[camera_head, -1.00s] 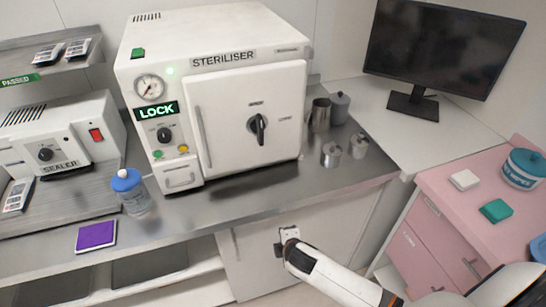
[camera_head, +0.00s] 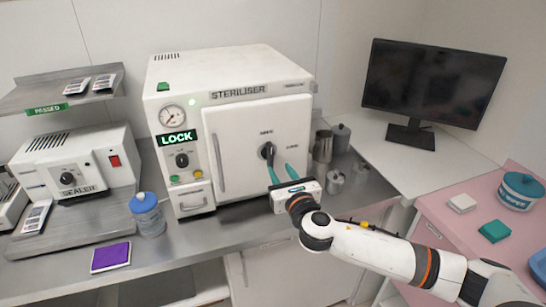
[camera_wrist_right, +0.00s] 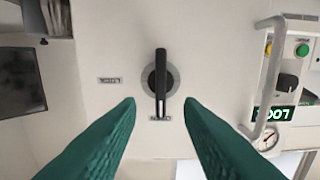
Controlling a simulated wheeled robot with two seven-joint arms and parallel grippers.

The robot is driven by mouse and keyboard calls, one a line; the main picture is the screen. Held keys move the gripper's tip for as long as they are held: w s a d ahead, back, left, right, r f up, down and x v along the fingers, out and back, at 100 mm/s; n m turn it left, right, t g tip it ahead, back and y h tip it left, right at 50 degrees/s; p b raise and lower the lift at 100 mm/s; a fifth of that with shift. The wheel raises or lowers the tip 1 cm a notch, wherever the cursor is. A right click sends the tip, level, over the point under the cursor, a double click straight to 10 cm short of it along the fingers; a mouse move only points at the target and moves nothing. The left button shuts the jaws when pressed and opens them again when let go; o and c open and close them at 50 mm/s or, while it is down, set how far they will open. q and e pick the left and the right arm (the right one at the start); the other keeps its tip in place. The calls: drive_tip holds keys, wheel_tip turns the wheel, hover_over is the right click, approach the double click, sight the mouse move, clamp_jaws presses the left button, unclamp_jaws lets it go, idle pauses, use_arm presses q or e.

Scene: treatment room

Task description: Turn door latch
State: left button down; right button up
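The steriliser (camera_head: 245,85) is a white box on the steel counter, its door (camera_head: 235,130) shut. The door latch (camera_head: 267,150) is a black lever on a round grey base, standing upright. It also shows in the right wrist view (camera_wrist_right: 161,85), with one small label beside it and one at its lower end. My right gripper (camera_head: 279,160) has teal fingers and is open in front of the door. In the right wrist view its fingertips (camera_wrist_right: 160,103) are spread to either side of the lever's lower end, with clear gaps and no visible contact. My left gripper is not in view.
A long door handle (camera_head: 217,163) runs down the door's left side; a green LOCK sign (camera_head: 176,139) is lit beside it. Metal canisters (camera_head: 323,146) stand right of the steriliser. A blue-capped bottle (camera_head: 147,214) and purple pad (camera_head: 111,257) are at the counter's front left.

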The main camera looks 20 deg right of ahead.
sight(272, 157)
drive_tip(key=w, duration=0.7)
drive_tip(key=shift+a+p, duration=0.15)
drive_tip(key=shift+p, duration=0.2)
clamp_jaws()
